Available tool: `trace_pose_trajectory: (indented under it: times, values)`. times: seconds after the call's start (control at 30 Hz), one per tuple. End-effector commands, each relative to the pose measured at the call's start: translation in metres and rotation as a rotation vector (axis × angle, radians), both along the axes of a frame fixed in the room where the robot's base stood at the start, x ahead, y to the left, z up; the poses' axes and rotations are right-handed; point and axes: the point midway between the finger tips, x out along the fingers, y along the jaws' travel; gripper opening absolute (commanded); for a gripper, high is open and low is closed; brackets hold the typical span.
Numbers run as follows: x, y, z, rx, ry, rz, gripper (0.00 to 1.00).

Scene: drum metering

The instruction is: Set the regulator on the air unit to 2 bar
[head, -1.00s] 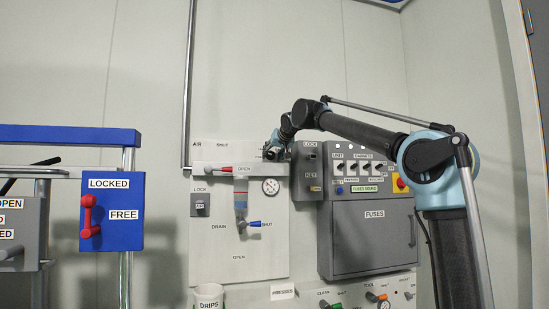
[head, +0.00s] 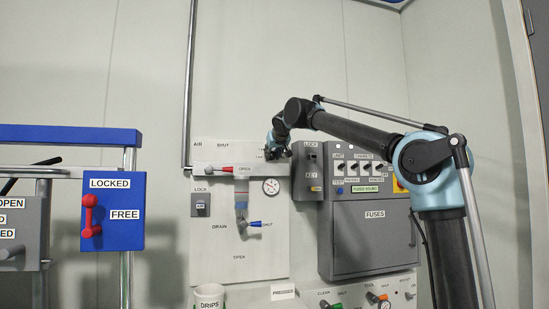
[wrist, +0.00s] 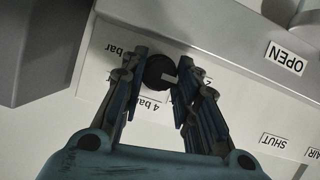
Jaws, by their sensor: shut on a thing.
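The regulator knob (wrist: 158,70) is a dark round knob with a pale pointer mark, seen in the wrist view. My gripper (wrist: 160,78) is shut on it, one finger on each side. The mark points right, toward a label partly hidden by the right finger. A "4 bar" label (wrist: 152,103) shows below the knob, and another bar label is partly covered by the left finger. In the head view my gripper (head: 272,152) is at the top right of the air unit panel (head: 265,245) and hides the knob. A round gauge (head: 271,186) sits below; its reading is too small to tell.
A red-handled valve (head: 226,169) and a blue drain lever (head: 255,223) are on the air panel. A grey lock box (head: 307,170) and the fuse cabinet (head: 365,240) stand close on the right. A drip cup (head: 209,299) is below.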

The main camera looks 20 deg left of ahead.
Motion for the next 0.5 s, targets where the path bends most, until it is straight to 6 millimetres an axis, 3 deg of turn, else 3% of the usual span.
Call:
trace_pose_trajectory:
  times: [0.47,0.5]
  values:
    - [0.0020,-0.0026,-0.0013,-0.063,-0.034,-0.008,0.05]
    - [0.0020,-0.0026,-0.0013,-0.063,-0.034,-0.008,0.33]
